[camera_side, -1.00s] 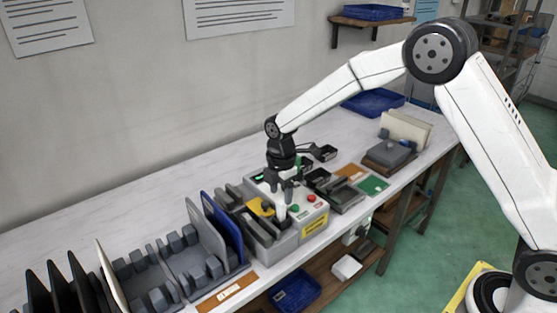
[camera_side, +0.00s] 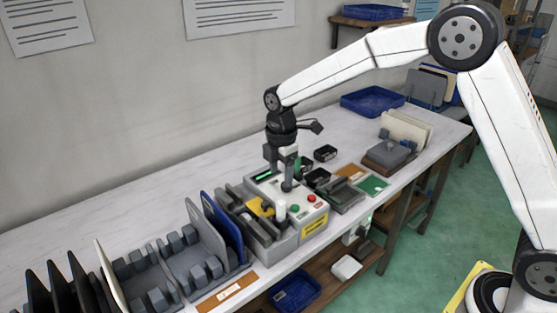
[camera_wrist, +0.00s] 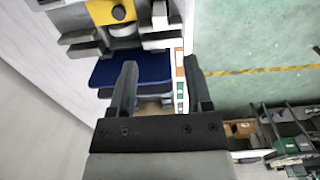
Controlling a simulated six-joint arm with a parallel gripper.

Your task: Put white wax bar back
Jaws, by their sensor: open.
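A small white upright bar (camera_side: 281,210), which looks like the white wax bar, stands at the front of the grey machine (camera_side: 313,215), beside a yellow part (camera_side: 262,206). In the wrist view a white piece (camera_wrist: 160,14) shows at the top edge, next to the yellow part (camera_wrist: 108,11). My gripper (camera_side: 279,176) is above the machine, higher than the white bar and apart from it. In the wrist view its two fingers (camera_wrist: 160,66) are spread with nothing held between them.
Grey and blue upright panels (camera_side: 230,228) and a grey slotted rack (camera_side: 190,268) stand left of the machine. Small black bins (camera_side: 325,153), a grey fixture (camera_side: 390,153) and a blue tray (camera_side: 372,101) lie to the right. The table behind the machine is clear.

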